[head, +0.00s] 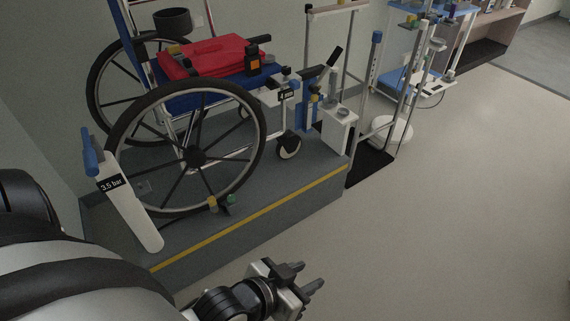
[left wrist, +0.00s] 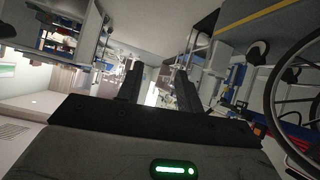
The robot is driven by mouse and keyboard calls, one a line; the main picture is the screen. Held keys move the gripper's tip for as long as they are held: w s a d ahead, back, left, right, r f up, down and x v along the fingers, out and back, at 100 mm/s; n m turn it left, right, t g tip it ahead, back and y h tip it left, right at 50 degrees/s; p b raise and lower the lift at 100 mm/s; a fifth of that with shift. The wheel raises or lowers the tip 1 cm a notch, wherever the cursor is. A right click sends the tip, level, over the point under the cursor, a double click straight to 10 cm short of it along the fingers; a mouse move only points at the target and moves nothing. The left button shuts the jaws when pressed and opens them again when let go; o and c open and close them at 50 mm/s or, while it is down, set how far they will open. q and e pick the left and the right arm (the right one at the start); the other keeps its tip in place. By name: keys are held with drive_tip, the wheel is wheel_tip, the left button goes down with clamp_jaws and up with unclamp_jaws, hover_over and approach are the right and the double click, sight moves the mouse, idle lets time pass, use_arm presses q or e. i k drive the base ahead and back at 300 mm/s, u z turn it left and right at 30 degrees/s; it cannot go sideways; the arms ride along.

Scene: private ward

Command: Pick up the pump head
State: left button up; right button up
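My left gripper (head: 300,283) is low in the head view, in front of the grey platform and apart from everything. In the left wrist view its two fingers (left wrist: 158,82) stand apart with nothing between them. A white cylinder (head: 131,207) with a blue top and a "3.5 bar" label leans by the wheelchair's near wheel. I cannot tell for certain which part is the pump head. My right gripper is not in view.
A wheelchair (head: 196,157) with a red bag (head: 212,55) stands on the yellow-edged platform (head: 270,194). A white box (head: 335,134) and blue-black device (head: 307,113) stand at the platform's right. Wheeled stands fill the back. The floor (head: 450,220) at right is clear.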

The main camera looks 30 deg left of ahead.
sight(212, 201)
drive_tip(key=z, duration=0.35)
drive_tip(key=i, duration=1)
drive_tip(key=u, duration=2.15)
